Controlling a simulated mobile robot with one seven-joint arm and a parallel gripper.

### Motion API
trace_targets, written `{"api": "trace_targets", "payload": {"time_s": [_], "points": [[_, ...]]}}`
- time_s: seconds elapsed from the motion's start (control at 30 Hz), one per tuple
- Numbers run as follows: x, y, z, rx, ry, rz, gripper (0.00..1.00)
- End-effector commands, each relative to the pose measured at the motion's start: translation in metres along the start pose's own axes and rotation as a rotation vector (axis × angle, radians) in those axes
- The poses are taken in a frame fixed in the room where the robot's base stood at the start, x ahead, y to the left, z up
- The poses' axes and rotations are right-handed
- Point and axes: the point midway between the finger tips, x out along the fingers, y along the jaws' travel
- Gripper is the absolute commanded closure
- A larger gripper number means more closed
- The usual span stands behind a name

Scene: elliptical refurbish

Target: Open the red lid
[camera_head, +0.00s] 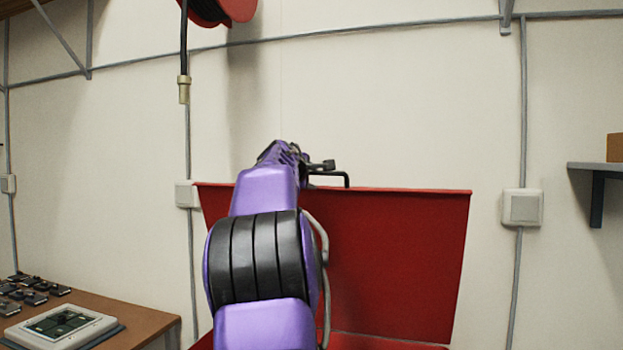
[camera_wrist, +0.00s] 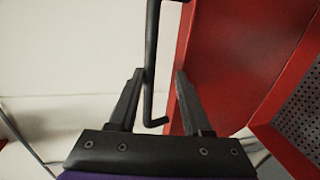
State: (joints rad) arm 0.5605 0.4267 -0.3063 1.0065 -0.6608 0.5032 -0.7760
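The red lid (camera_head: 400,262) stands raised and nearly upright in front of the wall, its top edge level with my gripper. It also shows in the wrist view (camera_wrist: 240,55). A black bar handle (camera_head: 338,174) sticks out at the lid's top edge. In the wrist view the handle (camera_wrist: 151,60) passes between my fingers, close to the left one, with its bent end nearer the palm. My gripper (camera_wrist: 159,73) is open, with a clear gap between the right finger and the handle. In the head view my arm hides the lid's left part.
A red body with a perforated grey panel (camera_wrist: 303,108) is at the right in the wrist view. A wooden table (camera_head: 135,318) with a white device (camera_head: 60,325) stands at lower left. A red hose reel (camera_head: 232,8) hangs above. A shelf (camera_head: 597,168) is at right.

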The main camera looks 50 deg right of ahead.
Motion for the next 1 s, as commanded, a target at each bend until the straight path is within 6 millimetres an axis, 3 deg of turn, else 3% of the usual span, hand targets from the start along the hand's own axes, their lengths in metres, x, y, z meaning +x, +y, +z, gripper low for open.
{"api": "trace_targets", "payload": {"time_s": [0.27,0.8,1.0], "points": [[-0.016,-0.002,-0.001,0.001,0.002,0.000,0.53],[-0.137,-0.002,-0.001,0.002,0.006,0.001,0.53],[-0.165,-0.001,0.000,0.001,0.002,0.000,0.53]]}}
